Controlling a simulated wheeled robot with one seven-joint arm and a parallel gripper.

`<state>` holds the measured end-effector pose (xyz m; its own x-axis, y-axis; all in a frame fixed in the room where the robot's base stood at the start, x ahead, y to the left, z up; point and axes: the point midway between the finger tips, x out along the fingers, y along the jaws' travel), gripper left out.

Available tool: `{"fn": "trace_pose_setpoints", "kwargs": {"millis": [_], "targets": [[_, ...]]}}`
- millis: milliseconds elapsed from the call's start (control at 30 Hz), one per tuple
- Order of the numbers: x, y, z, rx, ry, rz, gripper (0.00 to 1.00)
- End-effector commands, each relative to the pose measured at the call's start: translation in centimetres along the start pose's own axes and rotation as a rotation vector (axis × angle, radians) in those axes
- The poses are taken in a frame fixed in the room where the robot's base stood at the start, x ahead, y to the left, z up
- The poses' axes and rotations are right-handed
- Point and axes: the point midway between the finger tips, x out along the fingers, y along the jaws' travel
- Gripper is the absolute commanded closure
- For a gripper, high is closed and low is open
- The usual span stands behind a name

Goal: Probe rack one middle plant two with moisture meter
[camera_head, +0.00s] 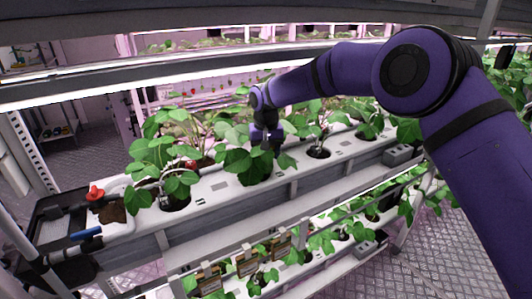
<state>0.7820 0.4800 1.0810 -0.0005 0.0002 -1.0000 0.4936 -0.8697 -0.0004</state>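Several leafy strawberry plants grow in holes along a white trough (221,184) on the rack's middle tier. The leftmost front plant (160,152) stands near the trough's left end. The following plant (243,163) stands to its right, and another plant (320,118) with a dark hole under it stands farther right. My purple arm reaches in from the right. My gripper (265,140) points down among the leaves of the plant right of the leftmost one. Leaves and distance hide its fingers. I cannot make out a moisture meter or whether the gripper holds one.
A dark tray (62,207) at the trough's left end has a red-handled item (95,193), brown soil (112,212) and a blue item (87,234) by it. A lower tier bears more plants (262,278) and hanging cards (246,262). A lit shelf (150,75) spans above.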

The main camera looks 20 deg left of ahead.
Motion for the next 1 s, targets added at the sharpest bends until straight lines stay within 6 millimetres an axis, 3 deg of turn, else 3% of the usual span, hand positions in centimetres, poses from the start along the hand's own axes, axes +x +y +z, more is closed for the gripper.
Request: {"fn": "trace_pose_setpoints", "kwargs": {"millis": [1000], "targets": [[0.7, 0.03, -0.03, 0.0, 0.001, 0.0, 0.79]]}}
